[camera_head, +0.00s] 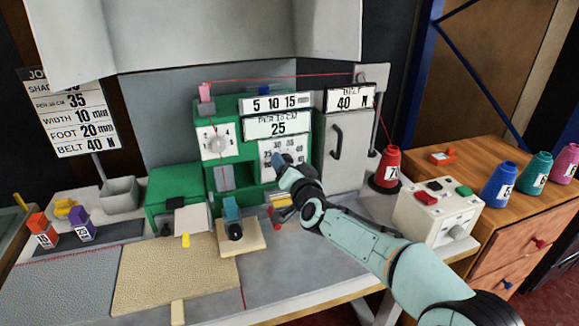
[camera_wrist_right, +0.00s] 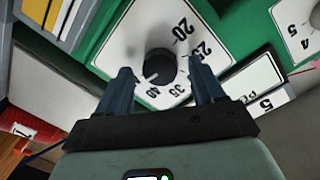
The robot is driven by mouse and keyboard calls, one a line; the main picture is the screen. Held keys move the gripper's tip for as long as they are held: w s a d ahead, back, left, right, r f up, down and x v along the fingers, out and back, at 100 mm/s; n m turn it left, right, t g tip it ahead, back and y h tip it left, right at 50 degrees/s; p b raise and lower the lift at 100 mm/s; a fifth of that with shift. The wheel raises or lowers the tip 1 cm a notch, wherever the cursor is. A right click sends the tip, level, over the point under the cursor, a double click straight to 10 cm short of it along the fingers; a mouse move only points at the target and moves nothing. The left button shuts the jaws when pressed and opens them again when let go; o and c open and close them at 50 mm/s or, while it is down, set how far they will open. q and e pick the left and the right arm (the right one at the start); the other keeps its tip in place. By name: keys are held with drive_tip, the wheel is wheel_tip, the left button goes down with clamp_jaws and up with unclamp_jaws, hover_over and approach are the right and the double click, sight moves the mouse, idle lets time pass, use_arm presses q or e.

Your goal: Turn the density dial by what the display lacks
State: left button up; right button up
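The density dial is a black round knob (camera_wrist_right: 160,67) on a white plate (camera_wrist_right: 128,40) with the numbers 20 to 40, in the right wrist view. My right gripper (camera_wrist_right: 160,70) has its two fingers apart, one on each side of the knob, with gaps showing. In the head view the right gripper (camera_head: 284,166) is in front of the dial plate (camera_head: 268,149) and hides the knob. The display (camera_head: 278,126) above reads PER 10 CM 25. The job card (camera_head: 75,115) reads PER 10 CM 35. My left gripper is not in view.
The belt display (camera_head: 350,99) reads 40 N. A red thread cone (camera_head: 388,170) and a switch box (camera_head: 437,211) stand to the right, near my right arm.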

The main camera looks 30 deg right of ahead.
drive_tip(key=shift+s+r, duration=0.1)
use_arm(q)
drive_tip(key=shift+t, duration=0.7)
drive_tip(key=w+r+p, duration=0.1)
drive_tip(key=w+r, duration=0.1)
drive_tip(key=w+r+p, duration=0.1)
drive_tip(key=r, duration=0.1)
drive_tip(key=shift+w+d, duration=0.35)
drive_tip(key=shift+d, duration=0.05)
use_arm(e)
drive_tip(key=f+v, duration=0.1)
drive_tip(key=v, duration=1.2)
drive_tip(key=shift+r, duration=0.4)
